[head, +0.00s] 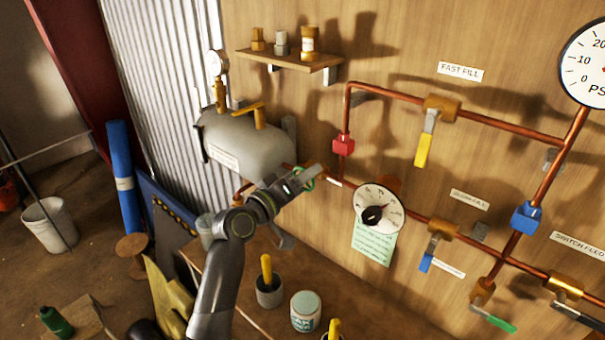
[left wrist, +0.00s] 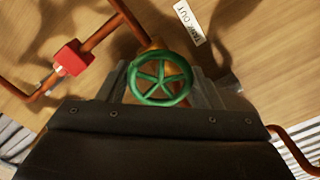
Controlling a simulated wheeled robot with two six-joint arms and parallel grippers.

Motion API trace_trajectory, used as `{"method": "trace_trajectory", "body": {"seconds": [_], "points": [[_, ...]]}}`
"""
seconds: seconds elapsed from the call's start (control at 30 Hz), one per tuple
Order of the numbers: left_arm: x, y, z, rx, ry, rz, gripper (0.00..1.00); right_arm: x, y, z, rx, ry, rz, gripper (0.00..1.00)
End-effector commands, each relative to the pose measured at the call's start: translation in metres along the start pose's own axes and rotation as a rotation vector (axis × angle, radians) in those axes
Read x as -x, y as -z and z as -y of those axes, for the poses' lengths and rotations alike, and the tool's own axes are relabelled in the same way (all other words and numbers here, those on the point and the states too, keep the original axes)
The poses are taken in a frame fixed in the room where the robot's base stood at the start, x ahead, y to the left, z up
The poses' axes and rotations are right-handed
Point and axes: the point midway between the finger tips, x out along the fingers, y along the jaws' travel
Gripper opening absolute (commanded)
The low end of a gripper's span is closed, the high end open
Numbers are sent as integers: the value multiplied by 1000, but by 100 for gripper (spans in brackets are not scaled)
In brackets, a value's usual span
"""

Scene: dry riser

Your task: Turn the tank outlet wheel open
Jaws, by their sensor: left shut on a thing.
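The tank outlet wheel (left wrist: 160,80) is a small green handwheel with spokes on a copper pipe. In the left wrist view it sits between the jaws of my left gripper (left wrist: 162,88), next to a label reading TANK OUT (left wrist: 190,23). In the head view the wheel (head: 309,183) shows only as a bit of green at the tips of my left gripper (head: 305,178). My left gripper is shut on the wheel. The grey tank (head: 240,140) is just behind and left of it. My right gripper is not in view.
A red fitting (head: 343,144) is on the pipe above right of the wheel. A round dial (head: 378,211) with a green note (head: 374,241) is to the right. A shelf with small jars (head: 290,60) is above. A bench holding cups and a white jar (head: 305,311) is below.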

Motion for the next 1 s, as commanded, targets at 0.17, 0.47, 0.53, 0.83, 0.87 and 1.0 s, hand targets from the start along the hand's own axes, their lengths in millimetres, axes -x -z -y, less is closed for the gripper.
{"method": "trace_trajectory", "body": {"seconds": [0.17, 0.47, 0.53, 0.83, 0.87, 1.0], "points": [[0, 1, -2, 129, 2, 2, 36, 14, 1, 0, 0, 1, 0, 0], [0, 0, 0, 283, 1, 1, 36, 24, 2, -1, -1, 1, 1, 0], [0, 0, 0, 303, 1, 1, 36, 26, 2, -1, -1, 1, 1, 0], [0, 0, 1, 335, 1, 1, 36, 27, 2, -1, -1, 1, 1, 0], [0, 0, 1, 335, 1, 1, 36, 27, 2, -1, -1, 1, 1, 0], [0, 0, 1, 334, 1, 1, 36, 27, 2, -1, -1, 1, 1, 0]]}}
